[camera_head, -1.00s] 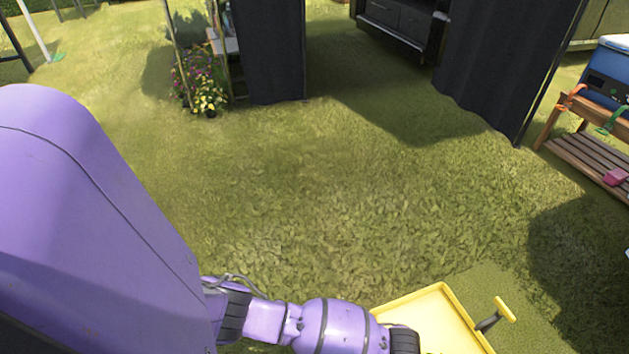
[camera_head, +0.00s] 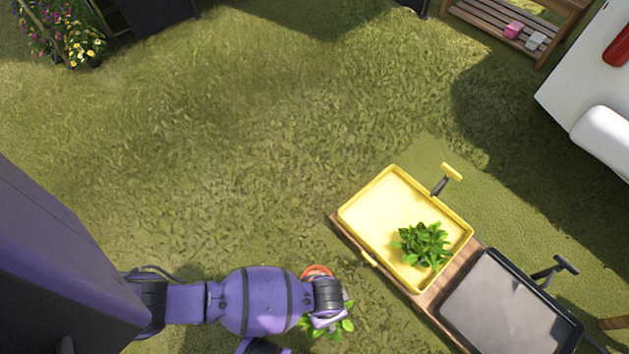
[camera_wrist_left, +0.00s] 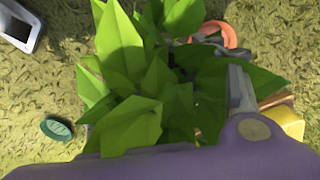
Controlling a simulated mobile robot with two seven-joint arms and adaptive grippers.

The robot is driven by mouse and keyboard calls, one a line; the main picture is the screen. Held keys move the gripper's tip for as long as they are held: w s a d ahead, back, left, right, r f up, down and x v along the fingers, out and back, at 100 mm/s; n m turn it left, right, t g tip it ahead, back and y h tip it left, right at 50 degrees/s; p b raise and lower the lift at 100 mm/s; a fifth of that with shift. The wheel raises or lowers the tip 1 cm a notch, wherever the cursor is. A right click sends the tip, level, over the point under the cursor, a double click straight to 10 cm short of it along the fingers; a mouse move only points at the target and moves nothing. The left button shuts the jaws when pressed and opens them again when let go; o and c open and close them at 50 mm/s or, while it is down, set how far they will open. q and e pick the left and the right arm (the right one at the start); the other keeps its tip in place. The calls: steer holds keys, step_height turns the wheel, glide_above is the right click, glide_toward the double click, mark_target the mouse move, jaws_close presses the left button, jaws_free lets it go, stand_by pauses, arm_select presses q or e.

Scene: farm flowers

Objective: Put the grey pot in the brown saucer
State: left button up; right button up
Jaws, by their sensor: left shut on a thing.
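My left gripper (camera_head: 327,318) is shut on a leafy green potted plant (camera_head: 343,327), low in the head view. The same plant (camera_wrist_left: 150,95) fills the middle of the left wrist view, with a grey finger (camera_wrist_left: 240,92) beside it. Its leaves hide most of the pot, so I cannot tell the pot's colour. An orange-red curved rim (camera_head: 317,271) shows just behind the gripper; it also shows in the left wrist view (camera_wrist_left: 232,36). I cannot make out a brown saucer for certain. My right gripper is out of view.
A yellow tray (camera_head: 376,208) holding another green plant (camera_head: 422,245) stands to the gripper's right. A dark tray (camera_head: 505,310) is beside it on a wooden surface (camera_head: 449,280). A wooden bench (camera_head: 490,28) is farther back. Open grass lies beyond and left of the yellow tray.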

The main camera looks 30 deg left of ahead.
arm_select(q)
steer(key=w+a+f+b, duration=0.2)
steer(key=w+f, duration=0.1)
steer(key=f, duration=0.1)
steer(key=w+a+f+b, duration=0.2)
steer(key=w+f+b, duration=0.1)
steer(key=f, duration=0.1)
steer(key=w+a+f+b, duration=0.2)
steer(key=w+f+b, duration=0.1)
steer(key=f, duration=0.1)
steer(key=shift+w+a, duration=0.2)
steer(key=shift+a, duration=0.1)
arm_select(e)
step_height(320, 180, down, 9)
arm_select(q)
steer(key=o, duration=1)
steer(key=shift+f, duration=0.15)
steer(key=shift+c, duration=0.2)
steer(key=o, duration=0.4)
steer(key=shift+o, duration=0.2)
step_height(320, 180, up, 12)
steer(key=p, duration=0.6)
steer(key=shift+r, duration=0.2)
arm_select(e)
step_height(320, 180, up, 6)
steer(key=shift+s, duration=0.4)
